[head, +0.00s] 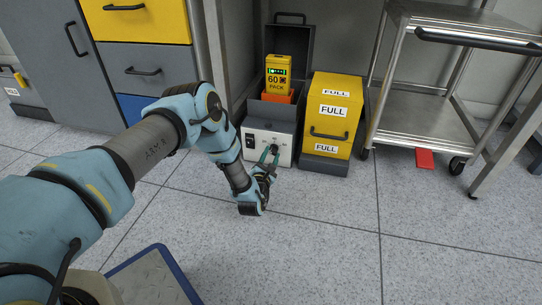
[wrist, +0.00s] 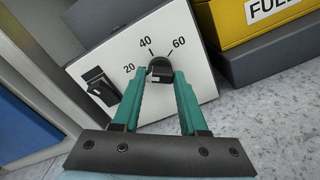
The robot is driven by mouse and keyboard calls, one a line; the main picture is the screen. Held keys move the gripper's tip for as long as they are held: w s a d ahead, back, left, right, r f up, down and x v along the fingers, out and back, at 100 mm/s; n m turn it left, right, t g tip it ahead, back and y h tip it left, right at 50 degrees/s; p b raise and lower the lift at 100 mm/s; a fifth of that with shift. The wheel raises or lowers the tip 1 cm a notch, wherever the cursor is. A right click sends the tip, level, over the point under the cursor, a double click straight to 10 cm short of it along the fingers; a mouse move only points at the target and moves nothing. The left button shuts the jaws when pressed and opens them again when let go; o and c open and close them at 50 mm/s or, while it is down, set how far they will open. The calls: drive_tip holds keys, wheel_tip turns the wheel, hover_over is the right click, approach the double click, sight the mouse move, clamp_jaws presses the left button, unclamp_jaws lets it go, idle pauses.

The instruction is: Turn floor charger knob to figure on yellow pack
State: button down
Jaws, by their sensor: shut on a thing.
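The floor charger is a grey box with a white front panel (head: 286,149), which fills the middle of the wrist view (wrist: 190,80). Its black knob (wrist: 160,69) sits below the printed marks 20, 40 and 60. I cannot tell for sure which mark the knob points to. The yellow pack (head: 277,70) stands upright in the charger and reads "60 PACK", with a small green display. My gripper (head: 270,153) is low at the panel. Its teal fingers (wrist: 160,80) are shut on the knob, one on each side, partly hiding it.
A black rocker switch (wrist: 101,86) is left of the knob. A yellow case labelled FULL (head: 332,110) stands close on the charger's right. A steel cart (head: 425,105) is further right, with a red wedge (head: 425,158) by it. Drawers (head: 145,65) stand left.

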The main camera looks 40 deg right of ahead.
drive_tip(key=m+p, duration=0.2)
drive_tip(key=m, duration=0.3)
drive_tip(key=shift+m, duration=0.3)
drive_tip(key=m+p, duration=0.1)
drive_tip(key=m, duration=0.5)
drive_tip(key=shift+p, duration=0.35)
drive_tip(key=m+p, duration=0.1)
drive_tip(key=m, duration=0.5)
drive_tip(key=shift+m+p, duration=0.35)
drive_tip(key=shift+m, duration=0.05)
drive_tip(key=m+p, duration=0.1)
drive_tip(key=m, duration=0.3)
drive_tip(key=shift+m, duration=0.4)
drive_tip(key=shift+c, duration=2.2)
unclamp_jaws()
drive_tip(key=shift+a, duration=0.1)
drive_tip(key=p+v, duration=0.4)
drive_tip(key=v, duration=0.6)
drive_tip(key=shift+s+a+f, duration=0.1)
drive_tip(key=shift+s+a, duration=0.05)
drive_tip(key=shift+a, duration=0.15)
